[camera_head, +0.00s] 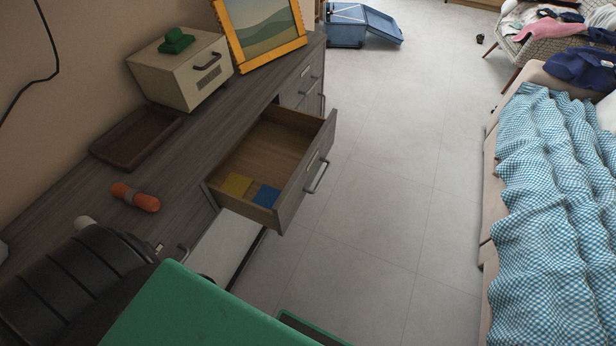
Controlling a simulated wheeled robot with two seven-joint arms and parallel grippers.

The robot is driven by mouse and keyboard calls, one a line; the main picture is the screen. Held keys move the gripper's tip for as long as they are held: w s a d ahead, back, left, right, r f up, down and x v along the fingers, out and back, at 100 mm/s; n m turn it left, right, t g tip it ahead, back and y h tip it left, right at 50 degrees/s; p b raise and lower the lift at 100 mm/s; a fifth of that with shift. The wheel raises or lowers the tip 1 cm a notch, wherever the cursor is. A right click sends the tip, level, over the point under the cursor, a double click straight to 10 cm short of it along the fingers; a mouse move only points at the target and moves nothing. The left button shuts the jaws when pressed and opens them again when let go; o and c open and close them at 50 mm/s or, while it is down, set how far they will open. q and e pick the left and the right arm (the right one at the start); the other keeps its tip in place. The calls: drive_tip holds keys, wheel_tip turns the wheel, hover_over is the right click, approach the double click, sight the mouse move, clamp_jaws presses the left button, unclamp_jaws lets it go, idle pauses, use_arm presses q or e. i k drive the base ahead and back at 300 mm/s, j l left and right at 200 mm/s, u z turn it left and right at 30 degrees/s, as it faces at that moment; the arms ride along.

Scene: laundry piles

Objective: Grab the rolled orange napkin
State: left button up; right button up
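The rolled orange napkin (136,198) lies on the grey wooden dresser top (185,165), near its left side. It is a short orange roll with a paler band around its middle. Nothing touches it from above. Neither my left gripper nor my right gripper can be made out in the head view.
A brown tray (137,137) lies behind the napkin. A beige box (183,72) with a green object (175,41) on top and a picture frame (258,32) stand farther back. An open drawer (268,147) juts right, holding yellow and blue squares.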

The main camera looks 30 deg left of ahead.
sight(133, 198)
drive_tip(key=u, duration=2.3)
